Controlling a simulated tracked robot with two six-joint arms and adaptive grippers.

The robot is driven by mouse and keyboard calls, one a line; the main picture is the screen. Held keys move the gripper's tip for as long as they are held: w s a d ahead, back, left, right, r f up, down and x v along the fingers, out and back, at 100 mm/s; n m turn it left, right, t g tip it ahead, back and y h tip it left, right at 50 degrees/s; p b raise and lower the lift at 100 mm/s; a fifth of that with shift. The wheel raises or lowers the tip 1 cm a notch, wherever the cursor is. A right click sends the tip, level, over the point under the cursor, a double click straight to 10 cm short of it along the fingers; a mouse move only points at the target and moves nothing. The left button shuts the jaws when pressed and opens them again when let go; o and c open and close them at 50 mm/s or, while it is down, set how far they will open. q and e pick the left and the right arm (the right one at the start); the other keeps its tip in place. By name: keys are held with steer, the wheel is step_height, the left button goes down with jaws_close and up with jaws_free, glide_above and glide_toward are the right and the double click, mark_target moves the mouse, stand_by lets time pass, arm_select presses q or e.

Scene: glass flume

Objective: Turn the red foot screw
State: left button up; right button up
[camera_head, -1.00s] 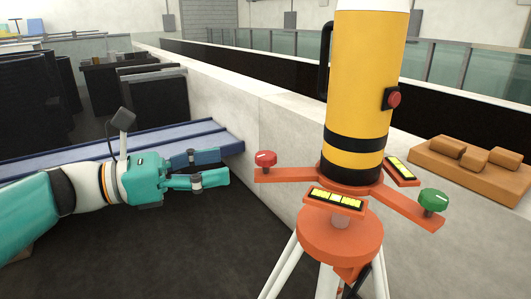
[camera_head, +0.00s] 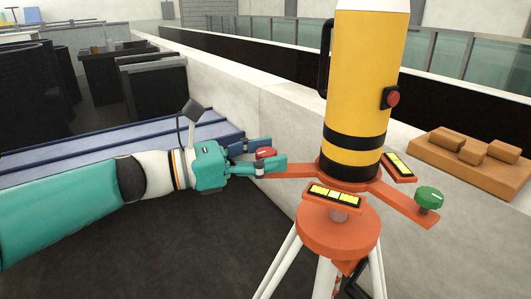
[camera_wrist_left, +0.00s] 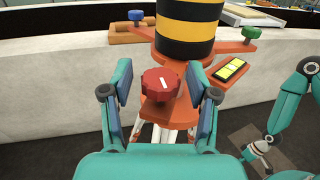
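The red foot screw (camera_head: 266,152) is a ribbed knob with a white mark, on the left arm of the orange base (camera_head: 300,170). In the left wrist view the red foot screw (camera_wrist_left: 160,86) sits between the fingers. My left gripper (camera_head: 266,156) is open around it; the wrist view shows gaps between the left gripper's fingers (camera_wrist_left: 160,97) and the knob. The yellow instrument (camera_head: 362,85) stands upright on the base. In the left wrist view, my right arm (camera_wrist_left: 292,100) hangs at the right; its finger state is unclear.
A green foot screw (camera_head: 429,198) is at the right; a blue one (camera_wrist_left: 135,15) shows in the wrist view. Vials with yellow-green liquid (camera_head: 334,196) lie on the base. White tripod legs (camera_head: 282,262) stand below. A wooden block tray (camera_head: 470,165) rests on the pale wall (camera_head: 250,100).

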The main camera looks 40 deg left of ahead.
arm_select(q)
jaws_close()
steer(key=shift+w+a+r+m+g+h+p, duration=0.1)
steer(key=shift+r+m+g+h+p, duration=0.1)
steer(key=shift+m+g+h+p, duration=1)
steer(key=shift+f+m+g+h, duration=0.1)
steer(key=shift+m+g+h, duration=0.3)
steer(key=shift+g+h, duration=0.15)
steer(key=shift+o, duration=0.8)
jaws_free()
steer(key=shift+f, duration=0.1)
